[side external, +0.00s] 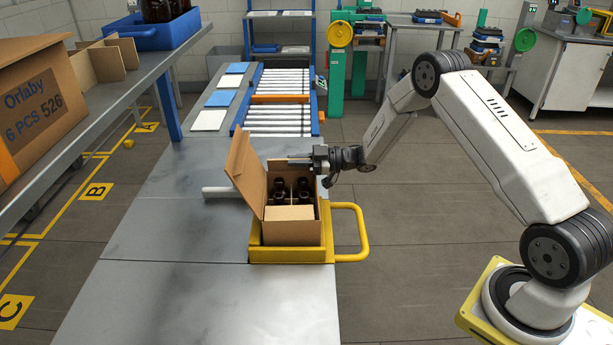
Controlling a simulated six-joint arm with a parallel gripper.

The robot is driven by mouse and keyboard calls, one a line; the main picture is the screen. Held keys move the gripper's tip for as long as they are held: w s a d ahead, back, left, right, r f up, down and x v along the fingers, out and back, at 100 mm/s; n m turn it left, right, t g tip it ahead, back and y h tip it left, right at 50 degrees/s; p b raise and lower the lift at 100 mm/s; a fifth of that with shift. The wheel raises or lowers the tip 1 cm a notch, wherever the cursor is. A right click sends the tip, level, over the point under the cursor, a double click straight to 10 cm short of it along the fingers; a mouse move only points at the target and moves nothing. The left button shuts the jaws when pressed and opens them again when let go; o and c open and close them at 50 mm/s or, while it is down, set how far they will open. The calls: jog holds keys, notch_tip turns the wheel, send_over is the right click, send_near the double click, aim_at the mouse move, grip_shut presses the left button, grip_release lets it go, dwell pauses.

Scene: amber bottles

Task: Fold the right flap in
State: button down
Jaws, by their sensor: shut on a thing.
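An open cardboard box (290,239) stands in a yellow holder with a side handle. Several dark amber bottles (280,190) stand upright inside it. A large flap (243,167) stands up on the picture's left side. A near-side flap (289,213) lies folded in over the front bottles. My gripper (300,161) reaches in from the right at the box's far edge, its fingers pointing left. It is shut on the far-side flap, seemingly the right flap as seen from my arm. Most of that flap is hidden or too small to make out.
The yellow holder (259,254) sits on a grey metal bench (172,222). A white bar (219,192) is left of the box. A roller conveyor (280,103) lies behind. A shelf at left holds a large printed carton (38,100) and a blue bin (150,38).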

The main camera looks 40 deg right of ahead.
dwell(0.3)
jog(key=c, duration=0.8)
grip_release()
jog(key=shift+s+d, duration=0.1)
jog(key=shift+v, duration=3.8)
